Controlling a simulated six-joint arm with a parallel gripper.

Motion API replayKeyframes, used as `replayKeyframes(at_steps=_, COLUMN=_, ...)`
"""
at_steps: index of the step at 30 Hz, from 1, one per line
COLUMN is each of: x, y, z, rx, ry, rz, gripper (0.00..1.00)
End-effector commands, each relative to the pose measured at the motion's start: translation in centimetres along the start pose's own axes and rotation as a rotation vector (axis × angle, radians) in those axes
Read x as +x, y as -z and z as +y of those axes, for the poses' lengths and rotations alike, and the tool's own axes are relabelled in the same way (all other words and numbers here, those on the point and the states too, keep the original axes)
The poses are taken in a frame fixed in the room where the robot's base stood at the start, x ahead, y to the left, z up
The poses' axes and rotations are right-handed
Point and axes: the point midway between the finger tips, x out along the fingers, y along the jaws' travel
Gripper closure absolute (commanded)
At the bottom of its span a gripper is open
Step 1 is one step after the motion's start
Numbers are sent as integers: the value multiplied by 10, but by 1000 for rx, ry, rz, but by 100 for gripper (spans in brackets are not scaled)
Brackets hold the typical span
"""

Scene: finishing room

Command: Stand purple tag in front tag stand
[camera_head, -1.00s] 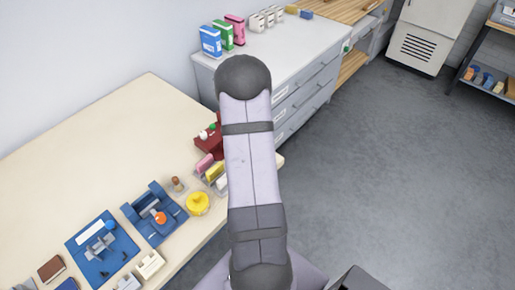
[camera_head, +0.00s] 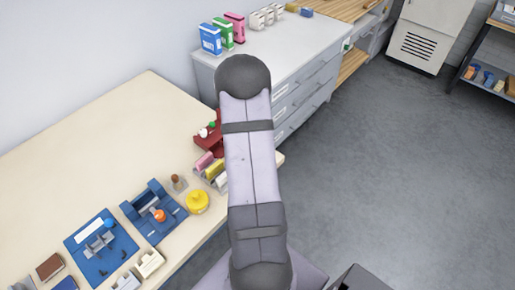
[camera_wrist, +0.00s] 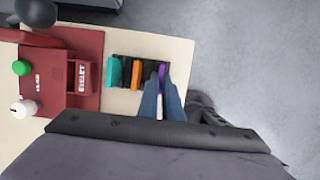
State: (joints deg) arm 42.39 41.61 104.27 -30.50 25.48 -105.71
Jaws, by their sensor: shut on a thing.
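The purple tag (camera_wrist: 161,75) shows in the wrist view as a narrow strip at the tips of my gripper (camera_wrist: 161,86). The gripper's two blue-grey fingers are shut on it. The tag is over or in the right end of a black tag stand (camera_wrist: 124,82); I cannot tell whether it touches the base. A teal tag (camera_wrist: 113,72) and an orange tag (camera_wrist: 136,74) stand in the same stand to its left. In the head view my arm hides the gripper and the purple tag.
A red eyelet fixture (camera_wrist: 86,98) stands left of the stand, with a green knob (camera_wrist: 21,68) and a white knob (camera_wrist: 24,108). The table edge lies just right of the stand. A yellow round container (camera_head: 197,201) and blue fixtures (camera_head: 155,212) are nearer in the head view.

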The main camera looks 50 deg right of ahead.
Motion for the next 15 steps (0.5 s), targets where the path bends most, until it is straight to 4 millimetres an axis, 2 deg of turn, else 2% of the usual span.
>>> replayKeyframes(at_steps=10, x=0, y=0, z=0, rx=0, ry=0, rz=0, gripper=87)
replayKeyframes(at_steps=15, x=-8, y=-1, z=0, rx=0, ry=0, rz=0, gripper=87)
